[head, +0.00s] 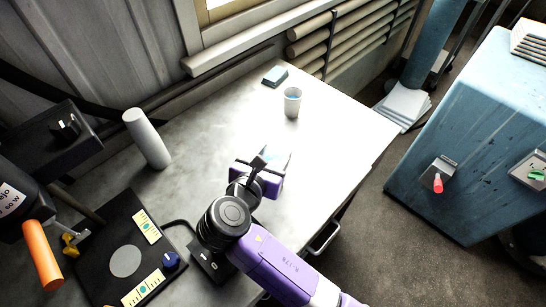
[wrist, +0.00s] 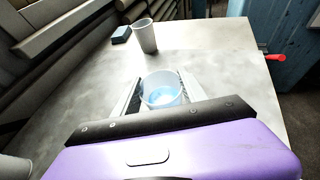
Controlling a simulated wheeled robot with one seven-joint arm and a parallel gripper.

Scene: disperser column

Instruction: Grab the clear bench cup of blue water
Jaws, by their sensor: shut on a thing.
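The clear cup of blue water (wrist: 162,92) is between my gripper's two fingers in the wrist view, with pale blue liquid inside. My gripper (wrist: 160,86) is shut on it, one finger on each side. In the head view, the clear cup (head: 277,154) shows only partly, beyond the purple gripper body (head: 264,178), which hides its lower part. The cup looks upright. I cannot tell whether its base touches the bench.
Another, greyish cup (head: 292,103) stands farther back on the bench, near a small blue block (head: 275,75). A white cylinder (head: 147,139) stands at left. A black plate (head: 125,262) and an orange-handled device (head: 42,256) are front left. The bench's right side is clear.

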